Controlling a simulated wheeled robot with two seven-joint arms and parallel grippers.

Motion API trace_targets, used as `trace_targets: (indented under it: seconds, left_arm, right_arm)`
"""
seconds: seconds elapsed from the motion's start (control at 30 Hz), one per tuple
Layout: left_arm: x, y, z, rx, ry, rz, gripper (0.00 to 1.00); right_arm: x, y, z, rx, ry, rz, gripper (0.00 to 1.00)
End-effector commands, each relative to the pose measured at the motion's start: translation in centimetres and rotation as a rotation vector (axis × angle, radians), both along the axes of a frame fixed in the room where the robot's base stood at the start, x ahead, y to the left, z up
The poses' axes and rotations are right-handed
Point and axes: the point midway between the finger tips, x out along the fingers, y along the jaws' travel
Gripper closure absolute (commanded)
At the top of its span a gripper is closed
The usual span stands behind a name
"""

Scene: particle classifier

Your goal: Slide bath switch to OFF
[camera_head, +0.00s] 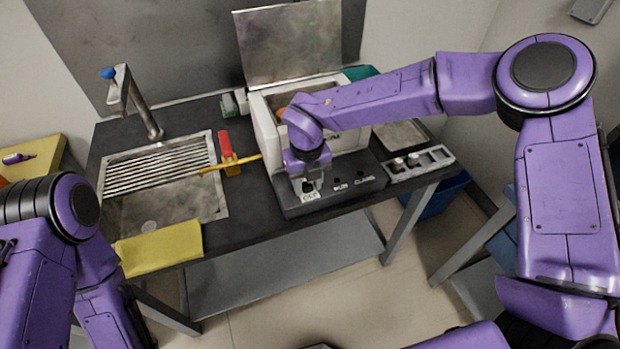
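The bath is a white box-shaped unit (262,128) with its metal lid (288,42) raised. A dark grey control panel (352,180) juts out at its front, with small dark switches and white lettering. My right gripper (308,190) points down over the left end of this panel, at or very near the leftmost switch. The gripper and its wrist hide most of that switch, so I cannot tell its position. The finger gap is too small to judge. My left arm (75,205) is at the lower left, and its gripper is out of view.
A sink (125,215) with a tap (140,110) is on the left of the dark table. A yellow cloth (160,248) hangs over the front edge. A red-and-yellow tool (227,152) lies by the sink. A grey holder (432,160) sits right of the panel.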

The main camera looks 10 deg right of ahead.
Motion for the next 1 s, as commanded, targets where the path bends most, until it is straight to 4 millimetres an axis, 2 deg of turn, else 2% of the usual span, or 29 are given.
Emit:
trace_targets:
  seconds: [0.37,0.47,0.73,0.87,1.0]
  left_arm:
    - [0.0,0.0,-0.1,0.0,0.0,0.0,0.57]
    - [0.0,0.0,-0.5,0.0,0.0,0.0,0.57]
    - [0.0,0.0,-1.2,0.0,0.0,0.0,0.57]
    - [0.0,0.0,-1.3,0.0,0.0,0.0,0.57]
    - [0.0,0.0,-1.3,0.0,0.0,0.0,0.57]
  right_arm:
    - [0.1,-0.1,0.6,0.002,-0.005,-0.002,0.47]
    - [0.2,-0.1,2.2,0.003,-0.008,-0.003,0.47]
    - [0.1,-0.1,8.5,0.003,-0.006,-0.002,0.47]
    - [0.1,-0.1,10.1,0.001,-0.003,-0.002,0.47]
    - [0.0,-0.1,10.6,0.001,-0.002,-0.002,0.47]
